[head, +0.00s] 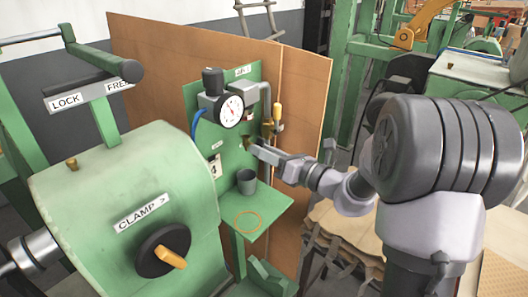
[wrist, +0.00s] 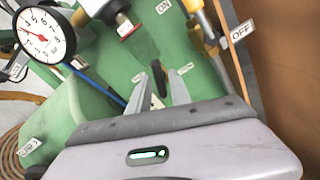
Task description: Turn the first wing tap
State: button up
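A small dark, narrow piece, which looks like the wing of a tap (wrist: 158,78), stands out from the green panel in the wrist view. My gripper (wrist: 160,86) has its two grey fingers apart, one on each side of this piece, with gaps showing. I cannot tell how deep the piece sits between them. The tips partly hide that spot.
A pressure gauge (head: 230,110) and a yellow-handled valve (head: 277,112) sit above my gripper. A grey cup (head: 247,181) stands on the green shelf (head: 270,208) below. A brown board (head: 305,100) is behind. A green machine with a clamp knob (head: 163,250) stands left.

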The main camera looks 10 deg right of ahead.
grip_shut()
jog(key=shift+r+p, duration=0.1)
jog(key=shift+p, duration=0.35)
jog(key=m+p, duration=1.3)
jog(key=p, duration=0.6)
jog(key=shift+s+m+p, duration=0.1)
jog(key=shift+m+p, duration=0.2)
jog(key=shift+o, duration=1.7)
grip_release()
